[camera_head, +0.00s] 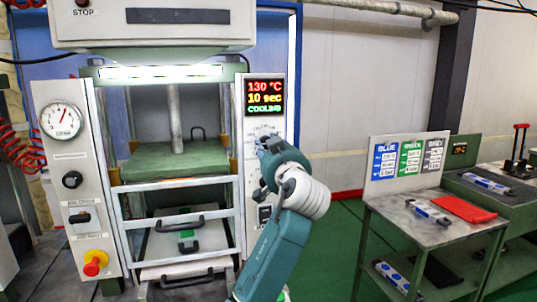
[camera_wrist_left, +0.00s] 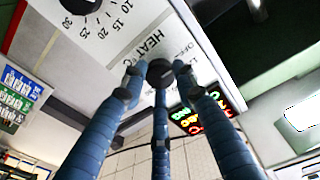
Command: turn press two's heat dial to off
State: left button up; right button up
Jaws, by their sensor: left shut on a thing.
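The press (camera_head: 175,160) stands at the left of the head view. Its display (camera_head: 265,97) reads 130 °C, 10 sec and COOLING. My left gripper (camera_head: 267,144) is at the press's right-hand panel, just below the display. In the left wrist view, the three blue fingers of my left gripper (camera_wrist_left: 158,80) are closed around the dark round heat dial (camera_wrist_left: 160,69). The words HEAT °C and OFF are printed beside the dial. The dial's pointer cannot be made out, and my gripper hides the dial in the head view. My right gripper is in neither view.
Another dial (camera_wrist_left: 84,5), numbered up to 30, sits on the same panel. A pressure gauge (camera_head: 60,120) and a red stop button (camera_head: 95,263) are on the left panel. A side table (camera_head: 455,232) with colour cards (camera_head: 411,160) and a red cloth (camera_head: 464,209) stands at right.

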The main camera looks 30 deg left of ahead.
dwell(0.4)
pick_arm(q)
jog(key=o, duration=1.1)
jog(key=shift+o, duration=0.2)
jog(key=shift+d, duration=0.15)
jog(key=v, duration=1.2)
